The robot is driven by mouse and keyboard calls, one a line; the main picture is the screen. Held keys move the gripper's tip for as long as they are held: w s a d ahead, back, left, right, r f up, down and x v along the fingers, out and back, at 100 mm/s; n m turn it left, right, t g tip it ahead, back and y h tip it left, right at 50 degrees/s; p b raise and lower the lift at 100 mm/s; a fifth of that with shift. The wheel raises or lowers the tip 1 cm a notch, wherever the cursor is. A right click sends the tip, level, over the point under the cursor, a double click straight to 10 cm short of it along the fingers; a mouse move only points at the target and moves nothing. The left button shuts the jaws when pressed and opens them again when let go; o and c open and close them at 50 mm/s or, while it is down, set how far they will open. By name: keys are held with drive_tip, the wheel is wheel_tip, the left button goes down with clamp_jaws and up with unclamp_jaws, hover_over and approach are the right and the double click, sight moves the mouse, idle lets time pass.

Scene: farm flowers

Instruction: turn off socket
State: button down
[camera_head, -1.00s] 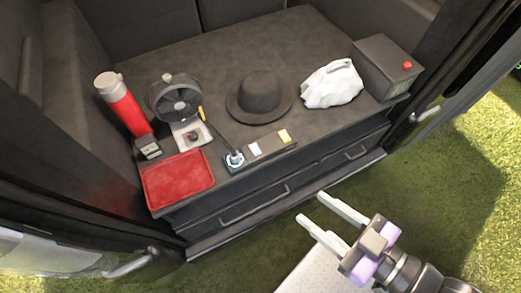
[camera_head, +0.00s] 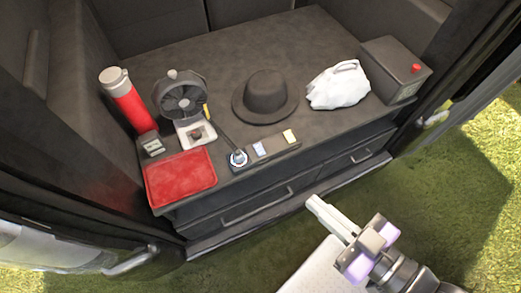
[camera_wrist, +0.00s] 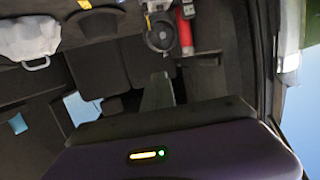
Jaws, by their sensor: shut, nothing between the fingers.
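The socket strip (camera_head: 275,148) lies along the front edge of the dark deck, with a blue-and-white plug (camera_head: 238,158) at its left end. I cannot tell which way the switches are set. My gripper (camera_head: 313,202) is shut and empty. It is in front of the drawers, below and to the right of the strip in the head view, apart from it. In the wrist view my shut fingers (camera_wrist: 157,88) point toward the vehicle interior.
Drawers (camera_head: 255,205) are below. A cord runs from the plug toward the fan.

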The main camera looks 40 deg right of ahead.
drive_tip(key=w+d+f+m+h+b, duration=0.1)
drive_tip(key=w+d+f+h+b, duration=0.1)
drive_tip(key=w+f+b, duration=0.3)
drive_tip(key=w+d+f+m+h+b, duration=0.2)
drive_tip(key=w+d+f+b, duration=0.2)
drive_tip(key=w+f, duration=0.7)
wheel_tip(320, 180, down, 2)
drive_tip(key=shift+w+d+f+b, duration=0.2)
drive_tip(key=shift+d+f+b, duration=0.1)
drive_tip(key=shift+b, duration=0.15)
drive_tip(key=shift+r, duration=0.1)
drive_tip(key=p, duration=0.2)
hover_over(261, 153)
drive_tip(key=shift+s+f, duration=0.25)
drive_tip(key=shift+f, duration=0.25)
wheel_tip(261, 153, down, 3)
drive_tip(key=shift+w+r+b, duration=0.1)
drive_tip(key=shift+b, duration=0.55)
drive_tip(key=shift+w+f, duration=0.15)
drive_tip(key=shift+f, duration=0.6)
